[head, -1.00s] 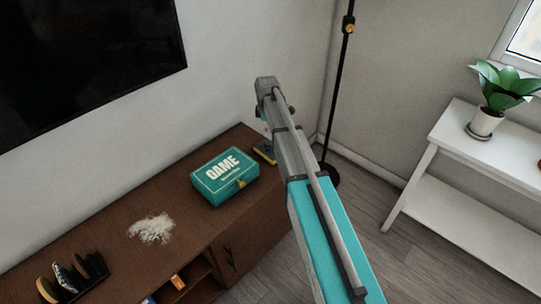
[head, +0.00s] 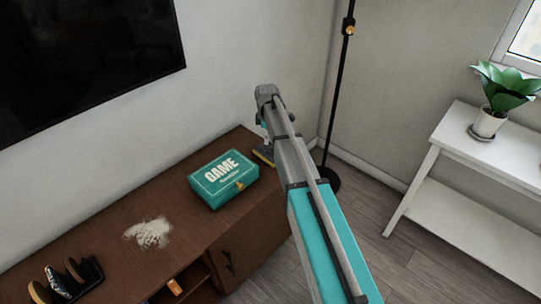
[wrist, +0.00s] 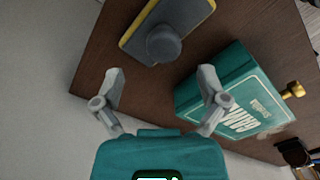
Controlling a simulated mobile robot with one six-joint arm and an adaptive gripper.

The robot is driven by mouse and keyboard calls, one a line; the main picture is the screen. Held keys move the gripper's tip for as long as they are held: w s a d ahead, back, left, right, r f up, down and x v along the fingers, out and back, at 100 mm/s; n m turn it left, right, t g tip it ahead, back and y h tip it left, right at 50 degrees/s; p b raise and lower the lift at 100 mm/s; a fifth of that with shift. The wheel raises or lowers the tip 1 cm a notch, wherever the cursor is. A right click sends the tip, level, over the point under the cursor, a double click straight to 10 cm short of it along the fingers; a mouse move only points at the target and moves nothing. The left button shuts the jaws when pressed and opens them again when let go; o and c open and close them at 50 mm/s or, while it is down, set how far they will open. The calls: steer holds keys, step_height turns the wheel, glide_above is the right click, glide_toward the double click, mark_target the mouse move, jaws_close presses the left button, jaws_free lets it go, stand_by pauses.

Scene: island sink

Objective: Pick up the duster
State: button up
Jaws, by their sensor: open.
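The duster (wrist: 168,28) is a flat grey pad with a yellow edge and a round dark grey knob on top. It lies on the brown cabinet top near its far end. In the head view, the duster (head: 264,158) shows only in part beside my arm. My gripper (wrist: 161,76) is open and empty in the wrist view. It is above the cabinet, and the duster appears beyond the fingertips, apart from them. In the head view my arm hides most of the gripper.
A teal game box (head: 223,180) with a gold clasp sits close to the duster. White powder (head: 150,233) and a dark rack (head: 68,281) are further along the cabinet (head: 120,225). A wall and a black floor lamp (head: 333,110) stand near the cabinet's far end.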

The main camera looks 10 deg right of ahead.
mark_target(268, 151)
steer(key=shift+s+f+b, duration=0.15)
steer(key=shift+f+b, duration=1.8)
steer(key=shift+f, duration=0.3)
jaws_close()
